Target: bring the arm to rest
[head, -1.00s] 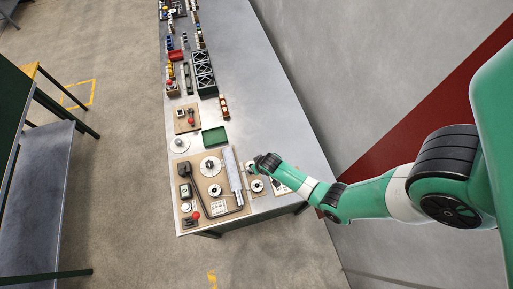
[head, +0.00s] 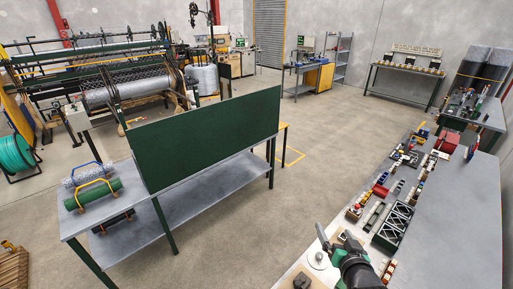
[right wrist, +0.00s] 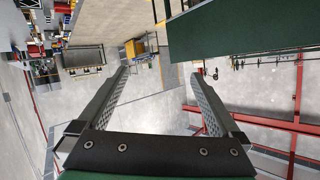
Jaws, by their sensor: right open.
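My right arm enters the head view at the bottom right, above the near end of the grey workbench (head: 455,225). Its gripper (head: 336,238) points away from me and is raised over the bench's left edge. In the right wrist view the two ridged fingers of this gripper (right wrist: 160,78) stand wide apart with nothing between them. Beyond them are bare floor and distant furniture. My left gripper is in neither view.
Black slotted racks (head: 394,225) and several small parts line the bench near the gripper. A table with a green panel (head: 215,138) stands across the aisle. Open floor (head: 250,225) lies between.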

